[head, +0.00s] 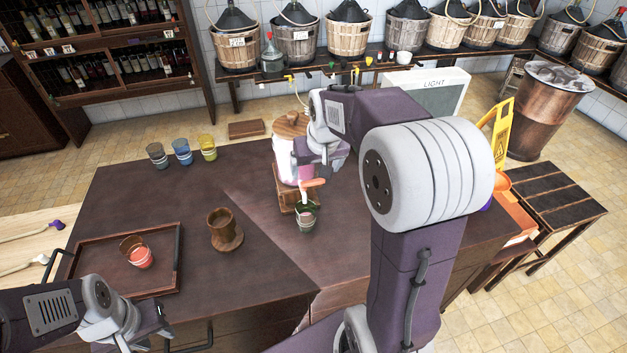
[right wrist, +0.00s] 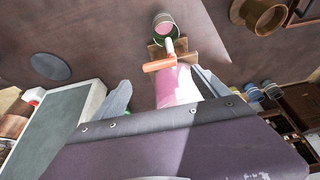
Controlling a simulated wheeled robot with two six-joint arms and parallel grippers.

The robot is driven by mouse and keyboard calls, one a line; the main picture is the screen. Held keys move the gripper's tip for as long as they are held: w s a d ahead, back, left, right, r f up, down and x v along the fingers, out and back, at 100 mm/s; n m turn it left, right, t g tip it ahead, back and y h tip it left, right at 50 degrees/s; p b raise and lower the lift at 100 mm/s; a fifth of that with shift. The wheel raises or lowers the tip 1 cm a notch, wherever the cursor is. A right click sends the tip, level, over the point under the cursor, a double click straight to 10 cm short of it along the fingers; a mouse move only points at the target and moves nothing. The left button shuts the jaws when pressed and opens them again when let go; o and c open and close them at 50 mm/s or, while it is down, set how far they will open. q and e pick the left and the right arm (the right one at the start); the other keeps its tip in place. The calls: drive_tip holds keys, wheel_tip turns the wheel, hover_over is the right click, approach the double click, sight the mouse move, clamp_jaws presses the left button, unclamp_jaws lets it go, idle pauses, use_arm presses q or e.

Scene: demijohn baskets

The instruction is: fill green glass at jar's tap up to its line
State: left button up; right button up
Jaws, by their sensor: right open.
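The green glass (head: 306,219) stands upright on the dark counter in front of the jar (head: 284,160), below its tap. Pink liquid shows inside the glass, also in the right wrist view (right wrist: 165,27); I cannot tell its level against the line. The jar holds pink liquid and has a wooden lid. The tap's orange handle (head: 314,184) lies crosswise in the right wrist view (right wrist: 160,65). My right gripper (right wrist: 161,92) is open, its fingers apart on either side of the jar's front, behind the handle. My left gripper (head: 158,322) is low over the counter's front left, its jaws unclear.
A tray (head: 92,291) with a red-filled glass (head: 139,256) lies at left. A wooden mug (head: 223,230) stands mid-counter. Grey, blue (head: 181,151) and yellow glasses stand at the back left. A light box (head: 428,92) is behind my right arm. The counter between mug and glass is clear.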

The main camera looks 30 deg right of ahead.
sight(313, 183)
drive_tip(key=x, duration=0.6)
drive_tip(key=shift+w+f, duration=0.1)
drive_tip(key=shift+f, duration=0.1)
drive_tip(key=c, duration=1.4)
drive_tip(key=shift+a+m, duration=0.15)
drive_tip(key=shift+m, duration=0.25)
drive_tip(key=shift+s+a+f+m+h+b, duration=0.1)
drive_tip(key=shift+s+m+h+b, duration=0.25)
drive_tip(key=shift+m, duration=0.45)
drive_tip(key=shift+m+h+b, duration=0.25)
drive_tip(key=shift+m+b, duration=0.05)
drive_tip(key=shift+m, duration=0.2)
drive_tip(key=shift+g, duration=0.3)
drive_tip(key=o, duration=1.4)
